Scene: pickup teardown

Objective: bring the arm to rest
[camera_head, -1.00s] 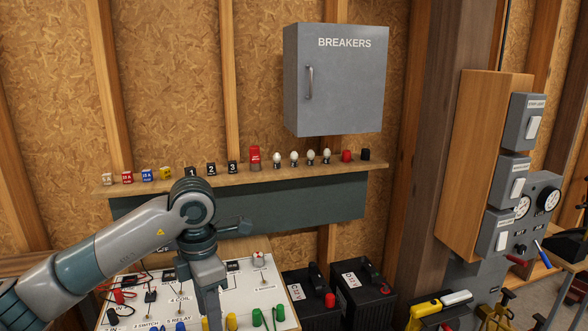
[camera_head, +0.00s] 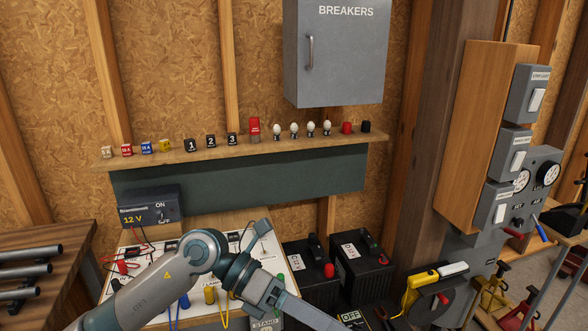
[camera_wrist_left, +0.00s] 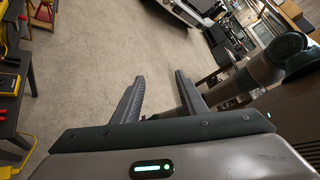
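My left arm comes in from the left in the head view, low in front of the circuit board (camera_head: 120,262), with its forearm slanting down to the right. Its far end runs to the bottom edge, so the fingertips cannot be made out there. A grey jointed arm part shows at the right of that view, beyond the fingers. My right gripper is not in the head view.
A shelf (camera_head: 170,155) with fuses, numbered blocks and bulbs runs along the wall under the breaker box (camera_head: 340,55). A 12 V supply (camera_head: 150,210) stands behind the board. Two black batteries (camera_head: 360,268) stand right of my forearm. A table with pipes (camera_head: 30,275) is at left.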

